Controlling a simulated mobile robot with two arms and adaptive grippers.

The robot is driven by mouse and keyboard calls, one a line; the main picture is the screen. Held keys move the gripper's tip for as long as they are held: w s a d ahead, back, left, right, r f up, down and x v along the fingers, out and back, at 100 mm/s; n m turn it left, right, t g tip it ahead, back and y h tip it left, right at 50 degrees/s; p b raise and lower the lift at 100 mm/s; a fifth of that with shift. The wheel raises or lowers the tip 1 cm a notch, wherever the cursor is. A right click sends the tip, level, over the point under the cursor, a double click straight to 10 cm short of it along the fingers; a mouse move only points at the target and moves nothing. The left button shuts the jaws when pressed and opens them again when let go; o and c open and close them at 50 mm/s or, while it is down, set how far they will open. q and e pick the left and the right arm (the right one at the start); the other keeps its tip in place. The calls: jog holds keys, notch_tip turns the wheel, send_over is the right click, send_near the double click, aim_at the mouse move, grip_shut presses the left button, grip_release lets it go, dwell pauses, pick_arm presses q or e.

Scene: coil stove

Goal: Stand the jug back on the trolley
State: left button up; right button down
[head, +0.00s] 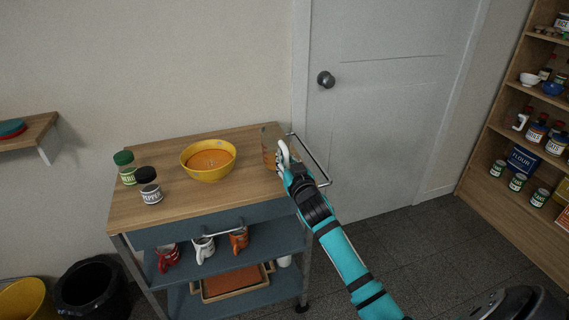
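The jug (268,146) is at the right end of the trolley's wooden top (230,213). It looks see-through with orange inside, and roughly upright. Whether its base touches the top or is slightly above it I cannot tell. My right gripper (284,162) is at the jug's right side, by a pale curved part that may be the handle. The hand covers part of the jug, and I cannot make out whether the fingers are closed on it. My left gripper is not in view.
A yellow bowl (194,171) of orange liquid stands left of the jug. A green-lidded jar (125,167) and a pepper jar (149,186) stand at the left. A metal rail (318,166) edges the trolley's right end. The front of the top is clear.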

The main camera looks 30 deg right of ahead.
jog(key=shift+f, duration=0.8)
jog(key=shift+f, duration=0.2)
jog(key=c, duration=1.5)
grip_release()
jog(key=shift+r, duration=0.15)
